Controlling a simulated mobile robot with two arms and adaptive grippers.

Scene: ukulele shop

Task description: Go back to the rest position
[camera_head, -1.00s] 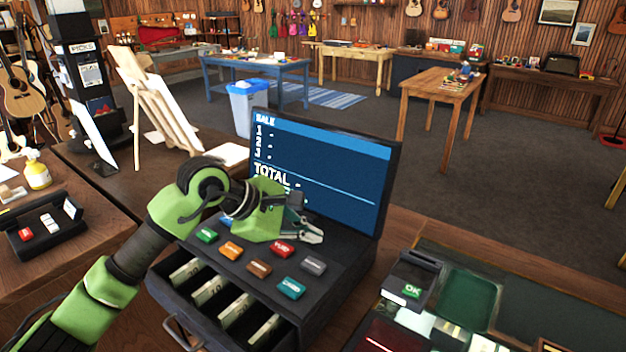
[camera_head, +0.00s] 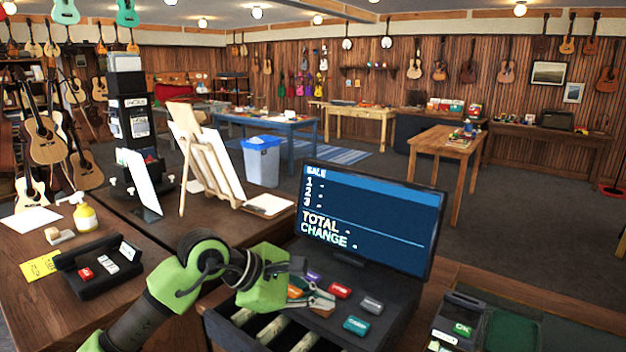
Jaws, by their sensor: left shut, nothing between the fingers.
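My left gripper (camera_head: 318,300) is shut and empty. Its green and black arm comes in from the lower left, and the fingers are over the button panel of the cash register (camera_head: 392,300). I cannot tell whether the fingertips touch the panel. The register's screen (camera_head: 370,222) stands upright behind the gripper and reads TOTAL and CHANGE. The open cash drawer (camera_head: 240,330) with note slots is below the gripper, partly hidden by the arm. My right gripper is not in view.
A black tray with small blocks (camera_head: 98,268) and a yellow spray bottle (camera_head: 85,217) are on the left counter. A card terminal (camera_head: 458,318) is at the lower right. A wooden easel (camera_head: 205,160) stands behind the arm. Open floor lies beyond the counter.

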